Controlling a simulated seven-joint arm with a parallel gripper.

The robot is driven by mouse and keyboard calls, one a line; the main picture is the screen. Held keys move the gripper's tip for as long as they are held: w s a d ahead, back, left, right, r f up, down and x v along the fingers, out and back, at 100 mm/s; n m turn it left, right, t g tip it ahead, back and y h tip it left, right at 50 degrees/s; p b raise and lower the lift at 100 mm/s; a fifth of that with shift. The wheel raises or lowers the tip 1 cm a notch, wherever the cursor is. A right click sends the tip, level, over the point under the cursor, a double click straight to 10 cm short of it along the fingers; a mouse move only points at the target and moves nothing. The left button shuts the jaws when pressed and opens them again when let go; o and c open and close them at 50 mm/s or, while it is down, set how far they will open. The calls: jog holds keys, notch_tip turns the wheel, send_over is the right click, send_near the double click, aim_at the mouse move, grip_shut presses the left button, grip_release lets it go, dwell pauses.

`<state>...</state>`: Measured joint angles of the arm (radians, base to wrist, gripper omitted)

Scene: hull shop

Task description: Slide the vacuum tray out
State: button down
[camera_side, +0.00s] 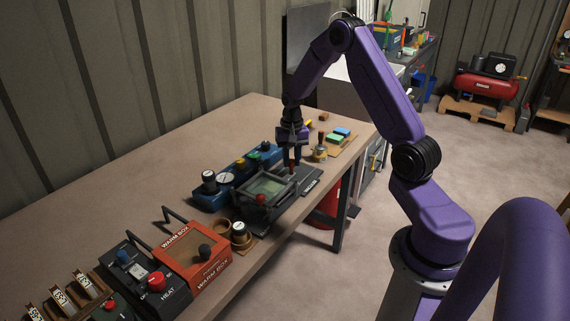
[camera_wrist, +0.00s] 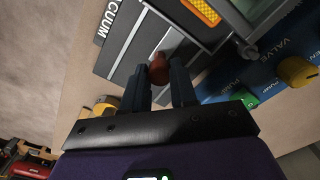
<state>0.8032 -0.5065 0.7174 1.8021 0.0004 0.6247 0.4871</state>
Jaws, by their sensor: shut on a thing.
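The vacuum chamber (camera_side: 263,187) is a dark box with a greenish glass top near the table's front edge. A dark flat base (camera_side: 312,186) extends from its right end; in the wrist view it bears the word VACUUM (camera_wrist: 108,22). My gripper (camera_side: 293,168) points down over this base. In the wrist view its fingers (camera_wrist: 160,76) are shut on a reddish-brown knob (camera_wrist: 160,66), which looks like the tray's handle. The chamber's glass edge (camera_wrist: 248,8) shows at the upper right. The tray itself is mostly hidden, and I cannot tell how far out it is.
A blue valve and pump unit (camera_side: 213,194) stands behind the chamber. An orange warm box (camera_side: 193,256) and a heat control (camera_side: 158,283) are at the left. A small yellow-brown thing (camera_side: 320,151) and coloured blocks (camera_side: 342,132) lie to the right. The back of the table is clear.

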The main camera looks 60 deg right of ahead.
jog(key=d, duration=0.8)
jog(key=shift+d, duration=0.15)
jog(key=c, duration=1.2)
grip_release()
jog(key=shift+o, duration=0.2)
notch_tip(320, 180, up, 18)
jog(key=shift+f, duration=0.25)
